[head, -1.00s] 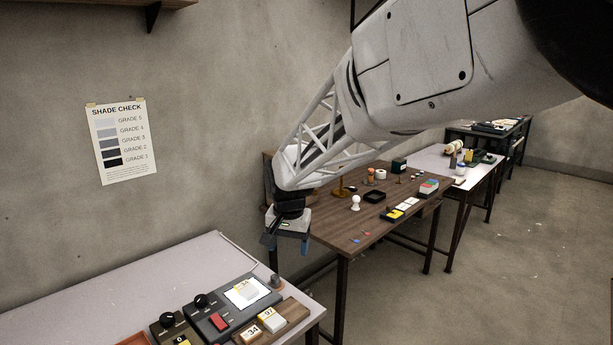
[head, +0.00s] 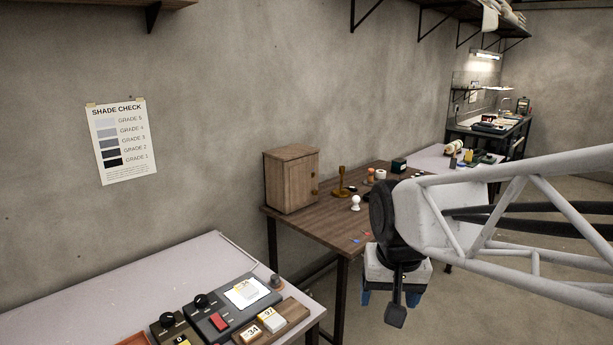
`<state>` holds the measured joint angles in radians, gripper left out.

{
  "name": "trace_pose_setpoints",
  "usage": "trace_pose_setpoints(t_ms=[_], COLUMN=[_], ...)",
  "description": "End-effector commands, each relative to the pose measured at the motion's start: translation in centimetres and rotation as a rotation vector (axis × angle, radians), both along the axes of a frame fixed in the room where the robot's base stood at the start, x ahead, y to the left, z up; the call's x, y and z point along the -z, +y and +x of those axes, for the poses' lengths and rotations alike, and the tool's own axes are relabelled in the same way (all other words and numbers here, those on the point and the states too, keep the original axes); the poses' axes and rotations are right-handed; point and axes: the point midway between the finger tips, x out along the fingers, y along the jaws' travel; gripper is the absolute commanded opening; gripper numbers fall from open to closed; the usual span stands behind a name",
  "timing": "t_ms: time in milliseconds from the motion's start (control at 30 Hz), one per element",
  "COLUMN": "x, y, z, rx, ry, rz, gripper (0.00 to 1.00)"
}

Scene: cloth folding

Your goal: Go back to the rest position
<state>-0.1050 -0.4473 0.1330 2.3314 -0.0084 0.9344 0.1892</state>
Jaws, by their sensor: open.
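My gripper (head: 382,308) is in the head view, right of centre, at the end of my white lattice arm that comes in from the right edge. It hangs in the air, pointing down, and hides part of the brown wooden table behind it. Its fingers are apart, and I see nothing held between them. It is clear of the pale table at the lower left.
The pale table (head: 120,292) at lower left carries a dark device with a red switch (head: 220,321) and a wooden tray with number tags (head: 293,310). The brown table (head: 318,224) holds a wooden cabinet (head: 291,180), a white knob-shaped piece (head: 356,202) and small items. Shelves hang upper right.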

Motion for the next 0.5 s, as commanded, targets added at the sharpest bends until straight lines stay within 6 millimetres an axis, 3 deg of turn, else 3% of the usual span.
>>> trace_pose_setpoints(t_ms=[300, 500], x=[1.3, 2.2], y=[-3.3, -4.3], z=[-7.6, -10.6], rx=[-0.033, -0.049], ry=[-0.029, -0.04], rz=[-0.021, -0.032], gripper=[0.73, 0.73])
